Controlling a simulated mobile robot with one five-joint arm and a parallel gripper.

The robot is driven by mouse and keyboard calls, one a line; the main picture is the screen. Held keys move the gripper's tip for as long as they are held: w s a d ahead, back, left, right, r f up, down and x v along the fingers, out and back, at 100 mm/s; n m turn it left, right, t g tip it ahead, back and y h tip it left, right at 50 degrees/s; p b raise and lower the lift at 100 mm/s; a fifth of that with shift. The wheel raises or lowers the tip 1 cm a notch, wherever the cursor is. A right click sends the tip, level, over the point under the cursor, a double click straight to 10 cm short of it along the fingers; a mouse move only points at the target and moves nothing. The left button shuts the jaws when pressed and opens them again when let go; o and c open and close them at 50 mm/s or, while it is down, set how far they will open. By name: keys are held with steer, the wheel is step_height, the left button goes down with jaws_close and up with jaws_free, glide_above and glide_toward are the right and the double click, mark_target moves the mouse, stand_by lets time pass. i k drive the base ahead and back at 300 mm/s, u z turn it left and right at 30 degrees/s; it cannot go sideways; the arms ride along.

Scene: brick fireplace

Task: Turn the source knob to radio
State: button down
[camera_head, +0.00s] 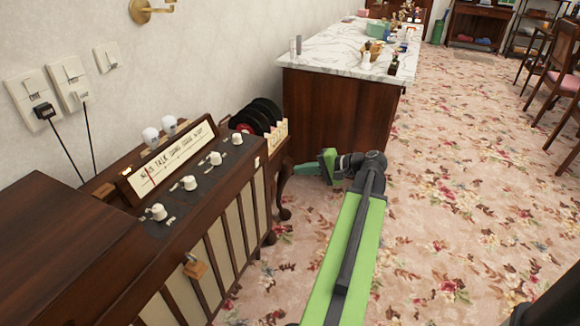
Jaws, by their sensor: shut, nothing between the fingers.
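A wooden radio cabinet (228,222) stands at the left, with a slanted cream dial panel (165,163) and a dark control strip. Several cream knobs sit in a row on the strip: the nearest knob (157,212), two middle knobs (190,183) (215,158) and the farthest knob (237,139). Their labels are too small to read, so I cannot tell which is the source knob. My gripper (298,172) is shut and empty, pointing left, to the right of the cabinet's far end and apart from all the knobs.
Black records (262,112) stand in a rack past the cabinet. A marble-topped counter (340,45) stands behind my gripper with small items on it. Plugs and cords (44,111) hang from wall outlets at left. Open flowered carpet (470,190) lies to the right.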

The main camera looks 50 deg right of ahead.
mark_target(190, 181)
steer(key=k, duration=1)
